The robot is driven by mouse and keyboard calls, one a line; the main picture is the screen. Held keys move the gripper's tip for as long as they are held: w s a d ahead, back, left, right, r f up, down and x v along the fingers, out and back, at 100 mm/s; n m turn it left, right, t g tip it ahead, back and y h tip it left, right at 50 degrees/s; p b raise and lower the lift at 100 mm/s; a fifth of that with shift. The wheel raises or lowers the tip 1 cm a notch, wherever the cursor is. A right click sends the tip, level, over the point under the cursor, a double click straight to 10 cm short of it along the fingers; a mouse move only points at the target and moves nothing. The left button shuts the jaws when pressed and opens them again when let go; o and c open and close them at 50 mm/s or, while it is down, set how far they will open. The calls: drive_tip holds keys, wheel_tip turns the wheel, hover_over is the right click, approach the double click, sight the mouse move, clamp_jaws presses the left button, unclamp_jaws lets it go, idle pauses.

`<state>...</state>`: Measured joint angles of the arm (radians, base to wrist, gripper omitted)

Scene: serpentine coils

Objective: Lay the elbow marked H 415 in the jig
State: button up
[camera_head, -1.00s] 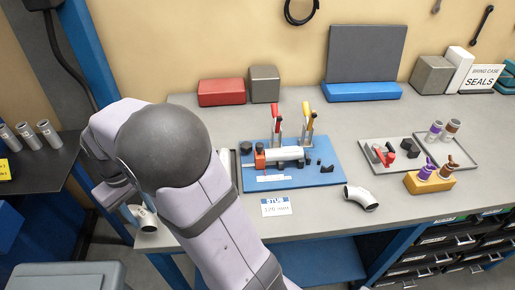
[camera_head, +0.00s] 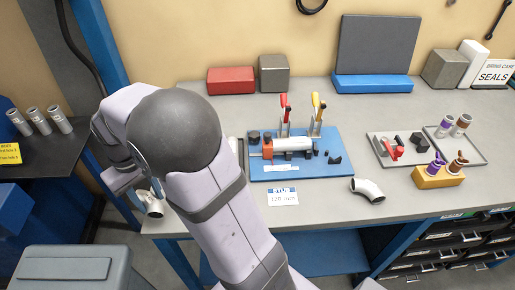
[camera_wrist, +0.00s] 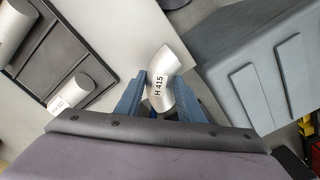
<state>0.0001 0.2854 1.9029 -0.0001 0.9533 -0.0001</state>
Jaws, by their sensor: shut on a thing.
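The elbow marked H 415 (camera_wrist: 162,80) is a short bent silver tube, held between the two blue fingers of my gripper (camera_wrist: 163,95) in the wrist view. In the head view the elbow (camera_head: 152,205) shows at the left front edge of the bench, partly hidden by my wrist. The blue jig plate (camera_head: 310,178) lies on the bench, right of my arm. It carries a silver tube (camera_head: 293,144) against a red block, with a red-handled clamp (camera_head: 285,112) and a yellow-handled clamp (camera_head: 317,112) behind it.
Another silver elbow (camera_head: 368,190) lies on the bench right of the jig, near a card reading 120 mm (camera_head: 283,197). A grey tray (camera_head: 395,150) and an orange block (camera_head: 438,177) stand farther right. A grey bin (camera_head: 75,268) stands at front left.

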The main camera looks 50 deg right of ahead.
drive_tip(key=shift+w+d+r, duration=0.15)
drive_tip(key=shift+d+r, duration=0.1)
drive_tip(key=shift+d, duration=0.25)
drive_tip(key=s+d+r+p, duration=0.1)
drive_tip(key=d+r+p, duration=0.15)
drive_tip(key=d, duration=0.65)
drive_tip(key=s+d+r+p, duration=0.2)
drive_tip(key=d+p, duration=0.2)
drive_tip(key=d, duration=0.5)
drive_tip(key=s+d+r+p, duration=0.1)
drive_tip(key=d+r+p, duration=0.15)
drive_tip(key=d, duration=0.65)
drive_tip(key=s+d+r+p, duration=0.1)
drive_tip(key=s+d+p, duration=0.5)
drive_tip(key=s+d, duration=1.4)
drive_tip(key=shift+s+d+r, duration=0.35)
drive_tip(key=shift+s+r, duration=0.05)
drive_tip(key=shift+s, duration=0.25)
drive_tip(key=shift+f, duration=0.2)
drive_tip(key=shift+f+b, duration=1.75)
drive_tip(key=shift+f, duration=0.45)
